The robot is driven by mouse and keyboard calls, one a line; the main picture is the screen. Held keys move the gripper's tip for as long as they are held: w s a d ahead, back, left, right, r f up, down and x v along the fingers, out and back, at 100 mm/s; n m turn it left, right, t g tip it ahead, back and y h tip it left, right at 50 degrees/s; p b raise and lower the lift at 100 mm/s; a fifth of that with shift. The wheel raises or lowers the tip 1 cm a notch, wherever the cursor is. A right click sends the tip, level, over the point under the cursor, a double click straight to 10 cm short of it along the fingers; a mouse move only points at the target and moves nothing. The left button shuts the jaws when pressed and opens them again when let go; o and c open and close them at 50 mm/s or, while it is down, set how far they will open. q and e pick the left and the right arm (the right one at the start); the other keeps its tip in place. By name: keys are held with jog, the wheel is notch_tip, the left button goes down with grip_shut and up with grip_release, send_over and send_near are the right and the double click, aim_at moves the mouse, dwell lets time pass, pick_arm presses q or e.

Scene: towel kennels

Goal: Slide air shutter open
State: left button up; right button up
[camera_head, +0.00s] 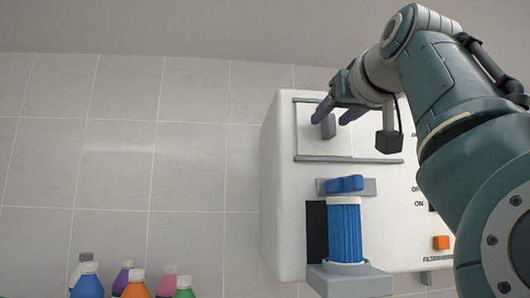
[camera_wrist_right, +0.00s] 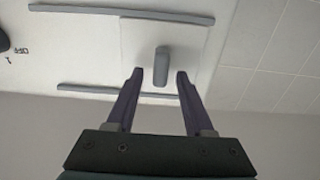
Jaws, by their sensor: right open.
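The air shutter is a white panel (camera_head: 311,145) with a short grey upright handle (camera_head: 328,127). It sits between two grey horizontal rails at the left part of the white machine's face. In the right wrist view the panel (camera_wrist_right: 195,45) and handle (camera_wrist_right: 162,57) show upside down. My right gripper (camera_head: 330,120) is open at the handle, with one purple finger on each side. In the wrist view the fingertips (camera_wrist_right: 160,73) flank the handle, with a visible gap on both sides. How deep they reach around it is hard to tell. My left gripper is not in view.
Below the shutter, a blue ribbed filter cartridge (camera_head: 344,230) with a blue knob (camera_head: 344,184) stands on a grey bracket. An orange switch (camera_head: 440,242) sits lower right. Several coloured bottles (camera_head: 136,284) stand lower left. The rails (camera_head: 400,161) continue right of the panel.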

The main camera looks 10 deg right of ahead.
jog(key=shift+s, duration=0.1)
jog(key=shift+c, duration=0.4)
grip_shut()
jog(key=shift+f, duration=0.1)
dwell(0.8)
